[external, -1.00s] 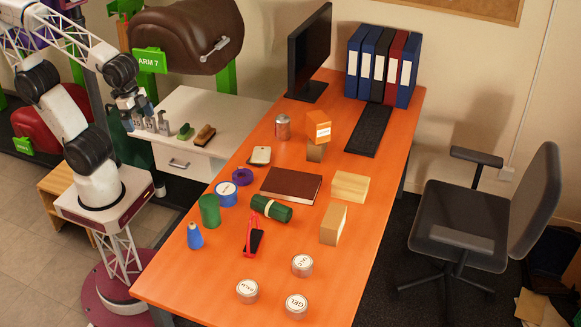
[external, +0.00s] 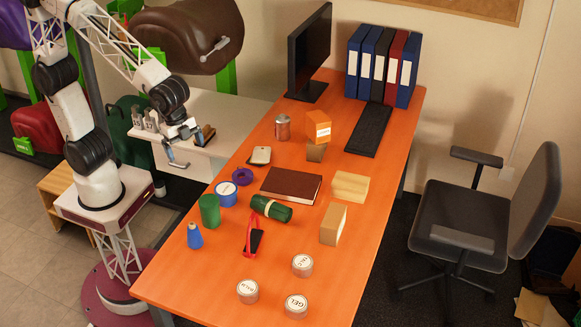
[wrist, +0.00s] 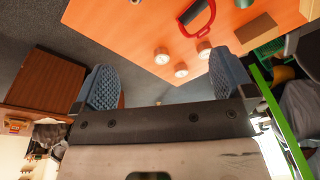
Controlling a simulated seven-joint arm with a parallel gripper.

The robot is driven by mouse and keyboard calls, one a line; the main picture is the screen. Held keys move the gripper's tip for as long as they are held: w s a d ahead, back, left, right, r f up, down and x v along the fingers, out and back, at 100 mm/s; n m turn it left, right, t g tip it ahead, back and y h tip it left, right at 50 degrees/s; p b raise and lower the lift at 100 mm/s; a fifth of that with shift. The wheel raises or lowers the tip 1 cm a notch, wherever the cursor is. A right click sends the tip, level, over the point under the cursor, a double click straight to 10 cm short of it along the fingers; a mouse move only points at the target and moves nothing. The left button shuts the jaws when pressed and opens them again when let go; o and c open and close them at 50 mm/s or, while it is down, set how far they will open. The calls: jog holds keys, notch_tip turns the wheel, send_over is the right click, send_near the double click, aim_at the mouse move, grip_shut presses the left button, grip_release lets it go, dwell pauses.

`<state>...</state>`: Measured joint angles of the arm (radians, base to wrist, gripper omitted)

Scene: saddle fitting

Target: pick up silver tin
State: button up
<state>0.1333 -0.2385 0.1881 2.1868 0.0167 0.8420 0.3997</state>
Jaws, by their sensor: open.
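The silver tin (external: 283,128) is a small metal cylinder standing upright at the back of the orange desk, left of an orange box. I cannot make it out in the wrist view. My gripper (external: 184,150) is open and empty, over the white side cabinet left of the desk, apart from the tin and to its lower left. In the wrist view my gripper (wrist: 162,85) shows two blue ribbed fingers spread wide with nothing between them.
A white card-like item (external: 260,156) and brown book (external: 291,184) lie in front. The monitor (external: 309,52) stands behind. Round labelled tins (external: 302,265) are at the desk's near end.

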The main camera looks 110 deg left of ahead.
jog(key=w+d+f+m, duration=0.2)
jog(key=w+d+f, duration=0.2)
jog(key=w, duration=0.3)
jog(key=w+d+f+m, duration=0.2)
jog(key=w+d+f, duration=0.2)
jog(key=w, duration=0.4)
jog(key=m+g, duration=0.1)
jog(key=m, duration=0.4)
send_over(247, 287)
notch_tip(247, 287, down, 18)
jog(key=shift+s+r, duration=0.15)
jog(key=shift+r, duration=0.1)
jog(key=shift+w+d+f, duration=0.2)
jog(key=shift+f, duration=0.2)
jog(key=shift+f, duration=1.3)
jog(key=shift+a+f, duration=0.15)
jog(key=shift+f, duration=2.5)
